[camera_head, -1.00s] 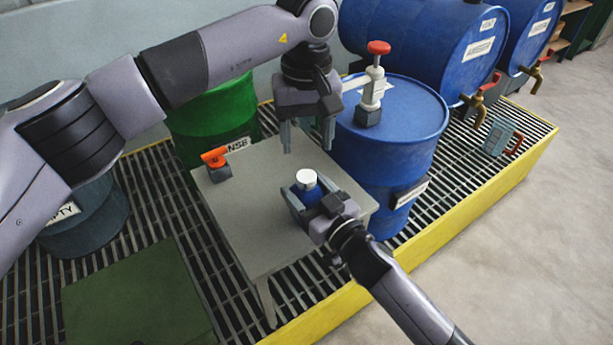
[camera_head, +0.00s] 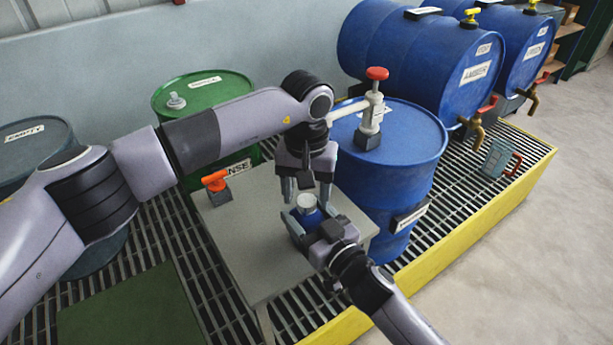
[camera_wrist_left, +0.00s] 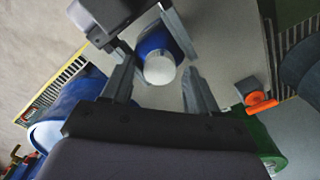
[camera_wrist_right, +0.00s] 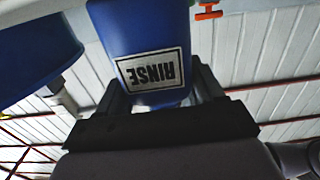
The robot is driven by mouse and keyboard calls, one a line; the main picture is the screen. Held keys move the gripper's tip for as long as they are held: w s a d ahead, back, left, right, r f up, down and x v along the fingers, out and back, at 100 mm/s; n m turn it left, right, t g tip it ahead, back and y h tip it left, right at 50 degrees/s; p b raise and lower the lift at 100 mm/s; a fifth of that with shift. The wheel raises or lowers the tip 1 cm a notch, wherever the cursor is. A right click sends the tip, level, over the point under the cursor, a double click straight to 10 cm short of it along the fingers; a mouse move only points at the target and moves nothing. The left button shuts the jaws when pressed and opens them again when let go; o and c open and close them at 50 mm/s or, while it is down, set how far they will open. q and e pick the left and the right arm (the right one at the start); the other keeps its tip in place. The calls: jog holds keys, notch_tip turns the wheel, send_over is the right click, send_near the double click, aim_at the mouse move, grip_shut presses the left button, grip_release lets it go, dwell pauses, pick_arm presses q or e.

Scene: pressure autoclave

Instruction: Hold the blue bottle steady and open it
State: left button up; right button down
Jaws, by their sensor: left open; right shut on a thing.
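The blue bottle (camera_head: 311,217) with a white cap (camera_head: 306,201) stands upright on the small grey table (camera_head: 255,240). My right gripper (camera_head: 306,219) is shut on its body from the front right. In the right wrist view the bottle (camera_wrist_right: 140,25) shows a RINSE label between the fingers. My left gripper (camera_head: 306,193) points down from above, open, with its fingertips just above and around the cap's height. In the left wrist view the cap (camera_wrist_left: 160,70) lies between and beyond the open fingers (camera_wrist_left: 160,88), apparently untouched.
An orange-handled item (camera_head: 216,184) sits at the table's back left corner. A blue drum (camera_head: 385,165) with a red-topped pump (camera_head: 372,110) stands close behind right. A green drum (camera_head: 205,92) is behind. Grating with a yellow edge (camera_head: 470,225) surrounds the table.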

pick_arm(q)
jog(key=shift+f, duration=0.3)
